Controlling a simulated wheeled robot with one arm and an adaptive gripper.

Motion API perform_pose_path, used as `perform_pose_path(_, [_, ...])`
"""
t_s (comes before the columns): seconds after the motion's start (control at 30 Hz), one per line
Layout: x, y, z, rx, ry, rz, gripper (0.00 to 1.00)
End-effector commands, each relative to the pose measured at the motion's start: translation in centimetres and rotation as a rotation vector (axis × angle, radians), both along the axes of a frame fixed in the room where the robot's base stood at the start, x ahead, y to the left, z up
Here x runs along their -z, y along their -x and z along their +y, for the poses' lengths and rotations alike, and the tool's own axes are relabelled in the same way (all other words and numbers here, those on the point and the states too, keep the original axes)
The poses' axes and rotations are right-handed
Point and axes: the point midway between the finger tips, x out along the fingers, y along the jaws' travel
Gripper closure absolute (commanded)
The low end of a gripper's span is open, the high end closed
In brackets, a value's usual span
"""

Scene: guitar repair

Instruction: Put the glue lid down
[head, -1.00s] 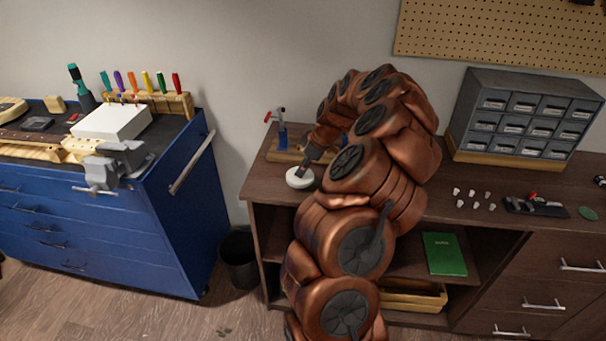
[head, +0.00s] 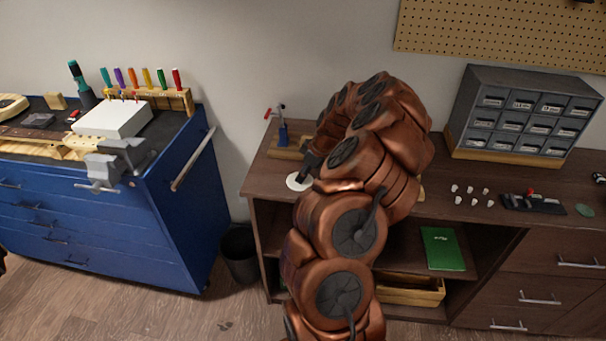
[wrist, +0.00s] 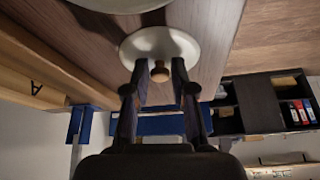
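The glue lid (wrist: 160,42) is a white disc with a round wooden knob, flat on the brown wooden top in the wrist view. In the head view the white disc (head: 296,182) lies near the left front edge of the bench. My gripper (wrist: 160,70) is at the knob, one finger on each side, with gaps showing between fingers and knob, so it looks open around it. In the head view my gripper (head: 306,168) is just above the disc, partly hidden by my arm. A second white round thing (wrist: 118,3), cut off at the top of the wrist view, cannot be identified.
A blue-and-red clamp (head: 282,132) stands on a wooden piece behind the disc. Several small white pieces (head: 470,196) and a grey drawer cabinet (head: 522,115) are to the right. The blue tool cabinet (head: 110,230) is left, across a gap holding a dark bin (head: 239,255).

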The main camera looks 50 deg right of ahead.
Motion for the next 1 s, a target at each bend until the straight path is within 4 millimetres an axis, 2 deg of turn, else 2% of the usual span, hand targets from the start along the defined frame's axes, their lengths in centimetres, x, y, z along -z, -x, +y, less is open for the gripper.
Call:
perform_pose_path(0.03, [0.0,0.0,0.0,0.0,0.0,0.0,0.67])
perform_pose_path(0.17, [0.0,0.0,0.0,0.0,0.0,0.0,0.55])
perform_pose_path(0.63, [-0.7,0.1,-0.1,0.0,0.002,-0.002,0.55])
perform_pose_path(0.77, [-2.0,0.8,-0.3,-0.002,0.0,-0.001,0.55])
perform_pose_path(1.0, [-5.9,2.3,-1.2,0.002,0.005,-0.004,0.55])
